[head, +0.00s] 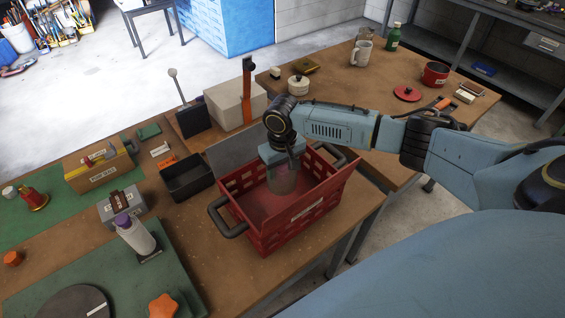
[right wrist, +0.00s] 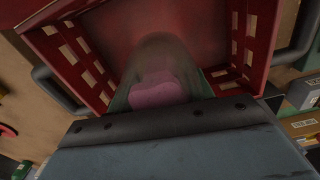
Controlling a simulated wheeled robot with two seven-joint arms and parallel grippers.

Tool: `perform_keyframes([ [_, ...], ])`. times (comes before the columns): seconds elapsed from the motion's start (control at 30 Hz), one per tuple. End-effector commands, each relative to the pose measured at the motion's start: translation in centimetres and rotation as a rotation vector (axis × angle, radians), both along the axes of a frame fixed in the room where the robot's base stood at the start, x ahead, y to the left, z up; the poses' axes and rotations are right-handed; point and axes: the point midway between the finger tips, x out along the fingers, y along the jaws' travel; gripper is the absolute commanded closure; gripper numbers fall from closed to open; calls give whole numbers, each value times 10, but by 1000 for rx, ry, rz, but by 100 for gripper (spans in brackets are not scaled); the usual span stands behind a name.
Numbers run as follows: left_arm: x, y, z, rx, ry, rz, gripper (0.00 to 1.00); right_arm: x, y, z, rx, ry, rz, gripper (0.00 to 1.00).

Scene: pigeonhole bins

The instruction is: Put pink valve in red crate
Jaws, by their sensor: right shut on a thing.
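The red crate (head: 279,238) stands on the wooden bench, open at the top, with a grey handle at each end. My right gripper (head: 283,180) reaches down inside the crate's opening. In the right wrist view it is shut on the pink valve (right wrist: 158,90), which sits between the fingers with the red crate (right wrist: 78,52) around and below it. The valve is partly hidden by the gripper, and I cannot tell whether it touches the crate floor. My left gripper is not in view.
A black open bin (head: 188,180) stands left of the crate, with a white box (head: 232,108) behind. A white bottle with a purple cap (head: 135,233) stands to the left. A red pot (head: 435,73) and a red lid (head: 407,93) are on the back right bench.

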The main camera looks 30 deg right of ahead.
Motion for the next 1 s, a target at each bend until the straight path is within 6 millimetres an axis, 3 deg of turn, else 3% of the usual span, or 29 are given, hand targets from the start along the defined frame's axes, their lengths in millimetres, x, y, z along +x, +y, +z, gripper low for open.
perform_keyframes([
  [0.3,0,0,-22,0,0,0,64,0,0,-48,-1,1,-1,83],
  [0.6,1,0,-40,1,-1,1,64,0,0,-81,0,0,-1,83],
  [1.0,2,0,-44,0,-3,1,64,0,0,-91,-1,-1,-1,83],
])
